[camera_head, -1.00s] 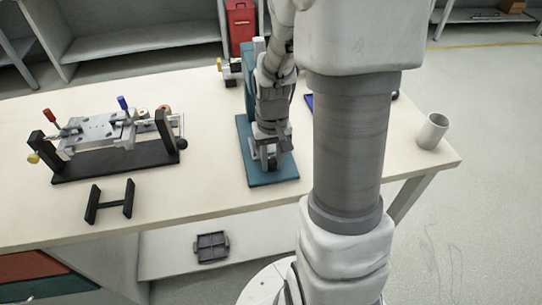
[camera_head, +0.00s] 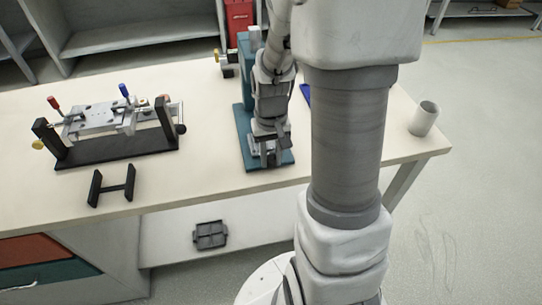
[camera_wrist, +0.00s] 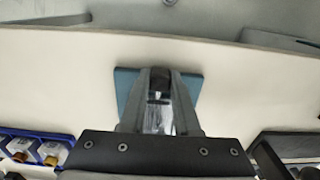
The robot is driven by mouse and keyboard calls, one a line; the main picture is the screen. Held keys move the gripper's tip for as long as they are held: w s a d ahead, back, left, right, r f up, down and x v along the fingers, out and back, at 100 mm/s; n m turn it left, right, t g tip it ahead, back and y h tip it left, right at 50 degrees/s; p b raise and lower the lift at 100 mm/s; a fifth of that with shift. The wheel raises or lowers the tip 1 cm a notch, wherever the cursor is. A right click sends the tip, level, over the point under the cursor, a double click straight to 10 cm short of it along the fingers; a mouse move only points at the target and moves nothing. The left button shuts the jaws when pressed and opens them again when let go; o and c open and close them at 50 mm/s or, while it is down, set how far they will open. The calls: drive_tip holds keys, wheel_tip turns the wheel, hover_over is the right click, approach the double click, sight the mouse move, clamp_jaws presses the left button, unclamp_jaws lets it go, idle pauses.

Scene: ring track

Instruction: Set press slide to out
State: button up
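The press has a teal base plate (camera_head: 284,159) and a teal upright (camera_head: 245,62) on the table, partly hidden behind my arm. My gripper (camera_head: 265,157) points down low over the near end of the plate. A small silver part shows at its fingertips; I cannot tell if this is the press slide. In the wrist view my gripper (camera_wrist: 160,98) has its two grey fingers with a dark and silver part between them. The teal plate (camera_wrist: 128,88) shows behind them. Whether the fingers clamp that part is not clear.
A black fixture (camera_head: 115,147) with red and blue handles stands left. A black H-shaped piece (camera_head: 112,186) lies before it. A grey cup (camera_head: 424,118) stands at the right table edge. A dark tray (camera_head: 210,235) lies below. Bare table (camera_head: 195,160) lies left of the press.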

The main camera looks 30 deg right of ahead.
drive_tip(key=o, duration=0.4)
drive_tip(key=shift+s+a, duration=0.1)
drive_tip(key=shift+s, duration=0.15)
drive_tip(key=shift+o, duration=0.2)
wheel_tip(320, 180, up, 17)
drive_tip(key=p, duration=0.4)
drive_tip(key=shift+r, duration=0.2)
drive_tip(key=s+a+r+n+t+p, duration=0.1)
drive_tip(key=s+a+r+t+p, duration=0.1)
drive_tip(key=s+a+r, duration=0.3)
drive_tip(key=s+a+r+n+t+p, duration=0.2)
drive_tip(key=s+a+r+p, duration=0.3)
drive_tip(key=r, duration=0.4)
drive_tip(key=shift+s+t, duration=0.2)
drive_tip(key=shift+t, duration=0.6)
